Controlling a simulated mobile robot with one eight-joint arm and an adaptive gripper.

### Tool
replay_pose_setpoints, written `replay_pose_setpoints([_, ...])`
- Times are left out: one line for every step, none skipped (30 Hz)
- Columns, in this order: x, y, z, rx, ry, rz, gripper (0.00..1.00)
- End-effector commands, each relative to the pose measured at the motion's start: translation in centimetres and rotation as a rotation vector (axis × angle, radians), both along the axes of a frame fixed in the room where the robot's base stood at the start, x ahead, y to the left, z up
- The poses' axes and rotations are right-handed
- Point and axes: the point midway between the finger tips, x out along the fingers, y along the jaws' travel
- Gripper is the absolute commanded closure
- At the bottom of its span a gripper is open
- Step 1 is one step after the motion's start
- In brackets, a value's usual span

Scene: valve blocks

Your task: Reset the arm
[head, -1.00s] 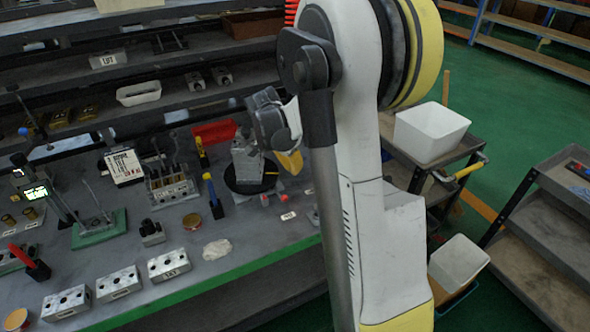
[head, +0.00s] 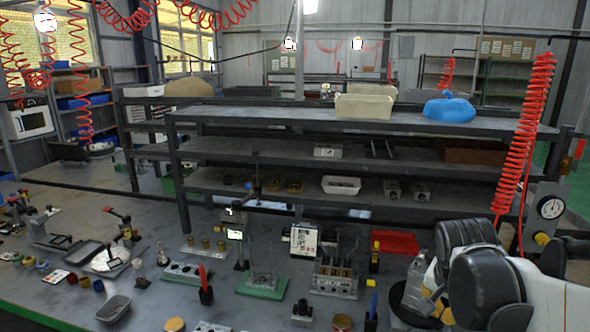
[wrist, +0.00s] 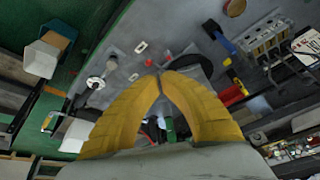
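My arm shows at the lower right of the head view, its white and black links bent above the bench. The two yellow fingers of my gripper (wrist: 160,78) fill the middle of the wrist view. Their tips meet and nothing shows between the tips. In the head view the fingers are mostly hidden, with a bit of yellow below the links. My gripper hangs over the bench, apart from the blocks.
A shelf rack (head: 350,172) stands behind the bench, with a cream bin (head: 364,107) and a blue bundle (head: 450,110) on top. A red coiled hose (head: 520,130) hangs near my arm. A red tray (head: 395,243) and a red-handled tool (head: 205,285) are on the bench.

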Motion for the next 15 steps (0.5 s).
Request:
replay_pose_setpoints([-1.5,1.9,0.7,-0.008,-0.017,0.093,1.00])
replay_pose_setpoints([-2.3,2.9,1.1,-0.015,-0.028,0.149,1.00])
replay_pose_setpoints([-3.3,4.2,1.5,-0.024,-0.043,0.225,1.00])
replay_pose_setpoints([-4.1,5.2,1.7,-0.033,-0.055,0.281,1.00])
replay_pose_setpoints([-4.9,6.1,1.9,-0.041,-0.068,0.336,1.00])
replay_pose_setpoints([-5.9,7.2,2.1,-0.055,-0.084,0.407,1.00])
replay_pose_setpoints([-6.6,8.0,2.1,-0.065,-0.096,0.456,1.00])
replay_pose_setpoints([-7.3,8.8,2.1,-0.075,-0.109,0.505,1.00])
replay_pose_setpoints([-8.2,9.6,2.1,-0.089,-0.124,0.561,1.00])
replay_pose_setpoints([-8.7,10.2,2.0,-0.098,-0.135,0.602,1.00])
replay_pose_setpoints([-9.2,10.7,1.9,-0.108,-0.145,0.637,1.00])
replay_pose_setpoints([-9.8,11.3,1.9,-0.121,-0.158,0.679,1.00])
replay_pose_setpoints([-10.2,11.7,1.8,-0.128,-0.165,0.705,1.00])
replay_pose_setpoints([-10.5,12.0,1.7,-0.134,-0.172,0.728,1.00])
replay_pose_setpoints([-10.8,12.3,1.6,-0.142,-0.181,0.752,1.00])
